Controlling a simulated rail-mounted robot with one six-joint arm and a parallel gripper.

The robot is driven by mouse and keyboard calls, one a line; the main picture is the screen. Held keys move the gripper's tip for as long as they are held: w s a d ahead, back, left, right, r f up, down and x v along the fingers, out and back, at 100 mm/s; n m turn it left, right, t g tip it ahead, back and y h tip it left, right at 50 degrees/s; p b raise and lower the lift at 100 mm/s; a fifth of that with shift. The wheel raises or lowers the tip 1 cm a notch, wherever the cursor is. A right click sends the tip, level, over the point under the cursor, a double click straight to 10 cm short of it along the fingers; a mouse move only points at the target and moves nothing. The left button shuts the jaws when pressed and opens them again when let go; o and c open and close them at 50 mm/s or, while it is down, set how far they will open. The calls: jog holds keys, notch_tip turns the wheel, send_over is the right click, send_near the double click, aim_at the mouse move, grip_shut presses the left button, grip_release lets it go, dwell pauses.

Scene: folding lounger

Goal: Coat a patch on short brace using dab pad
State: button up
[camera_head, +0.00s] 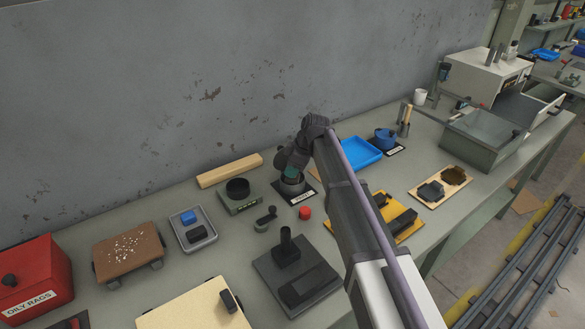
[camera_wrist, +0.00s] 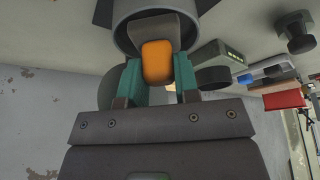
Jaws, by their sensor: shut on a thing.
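My gripper (camera_head: 291,172) reaches down at a round grey pot (camera_head: 292,188) on a dark labelled mat. In the wrist view my gripper (camera_wrist: 158,72) has its teal fingers closed on an orange handle (camera_wrist: 157,60), which I take for the dab pad. The grey part beyond the handle is at the mouth of the grey pot (camera_wrist: 122,38); whether its face touches the contents is hidden. I cannot tell for sure which piece is the short brace; a pale wooden bar (camera_head: 230,171) lies at the back by the wall.
A digital scale (camera_head: 240,203) and a red cap (camera_head: 305,213) are near the pot. A blue tray (camera_head: 361,151), a yellow tray (camera_head: 411,234) and a grey bin (camera_head: 482,141) are to the right. A brown block (camera_head: 128,250) and red rag box (camera_head: 37,275) are left. The wall stands close behind.

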notch_tip(320, 180, up, 7)
jog(key=p, duration=0.7)
dwell(0.3)
